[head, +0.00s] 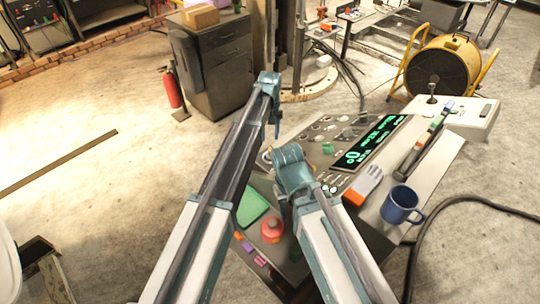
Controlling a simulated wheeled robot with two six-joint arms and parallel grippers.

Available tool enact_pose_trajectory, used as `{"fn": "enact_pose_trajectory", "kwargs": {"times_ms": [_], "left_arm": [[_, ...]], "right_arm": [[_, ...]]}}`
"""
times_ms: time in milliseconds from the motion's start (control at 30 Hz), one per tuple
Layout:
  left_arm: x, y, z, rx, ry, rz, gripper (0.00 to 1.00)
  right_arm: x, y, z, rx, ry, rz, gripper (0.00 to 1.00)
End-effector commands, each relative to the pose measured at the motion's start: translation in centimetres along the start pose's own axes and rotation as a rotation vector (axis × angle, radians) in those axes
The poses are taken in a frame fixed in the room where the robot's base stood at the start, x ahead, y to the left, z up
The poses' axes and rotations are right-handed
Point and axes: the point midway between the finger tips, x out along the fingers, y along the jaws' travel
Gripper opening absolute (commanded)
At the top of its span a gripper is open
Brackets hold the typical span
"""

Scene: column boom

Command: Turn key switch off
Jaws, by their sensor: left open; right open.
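A sloped control panel (312,118) with round dials and a dark screen with green glowing characters (370,143) stands in front of me. I cannot make out the key switch for certain among its small controls, and my arms hide part of the panel. My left gripper (277,124) is above the panel's far left edge, pointing down, open and empty. My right gripper (284,192) is lower, over the panel's left part, open. Its fingers are mostly hidden by its own wrist.
A grey cabinet (218,68), a fire extinguisher (172,88) and a yellow fan (445,68) stand behind. The floor at left is largely clear.

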Motion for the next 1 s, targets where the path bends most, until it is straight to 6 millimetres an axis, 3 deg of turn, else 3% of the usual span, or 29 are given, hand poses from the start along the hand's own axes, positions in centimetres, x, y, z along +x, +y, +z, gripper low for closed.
{"fn": "enact_pose_trajectory", "kwargs": {"times_ms": [33, 500, 967, 1000], "left_arm": [[1.5, 0.0, 0.0, 0.000, 0.000, 0.000, 0.47], [7.7, 0.0, 0.0, 0.000, 0.000, 0.000, 0.47], [8.5, 0.0, 0.0, 0.000, 0.000, 0.000, 0.47], [8.5, 0.0, 0.0, 0.000, 0.000, 0.000, 0.41]], "right_arm": [[1.5, -0.1, -0.1, -0.001, 0.000, 0.000, 0.50], [7.6, -0.7, -0.4, -0.012, 0.000, 0.002, 0.50], [8.4, -0.8, -0.5, -0.011, 0.000, 0.002, 0.50], [8.4, -0.8, -0.5, -0.011, 0.000, 0.002, 0.50]]}}
